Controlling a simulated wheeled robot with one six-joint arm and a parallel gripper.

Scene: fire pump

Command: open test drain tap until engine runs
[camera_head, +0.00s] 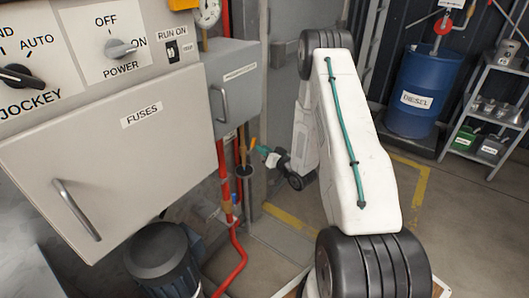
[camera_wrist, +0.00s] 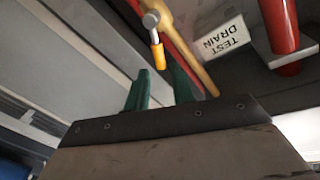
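The test drain tap shows in the wrist view as a silver stem with a yellow handle (camera_wrist: 158,55), joined to a brass-coloured pipe (camera_wrist: 190,55). A white TEST DRAIN label (camera_wrist: 222,38) appears upside down beside it. My gripper (camera_wrist: 159,72) has two green fingers standing apart. The end of the yellow handle appears between their tips, with no visible contact; its depth is hard to judge. In the head view, my gripper (camera_head: 264,150) is small, beside the pipework, and a small yellow part (camera_head: 252,143) shows near its fingers.
A grey fuse cabinet (camera_head: 110,170) and a smaller grey box (camera_head: 235,85) stand left of my arm. Red pipes (camera_head: 226,190) run below them. A dark motor (camera_head: 160,258) is at lower left. A blue diesel drum (camera_head: 423,90) and shelves (camera_head: 490,110) stand at right.

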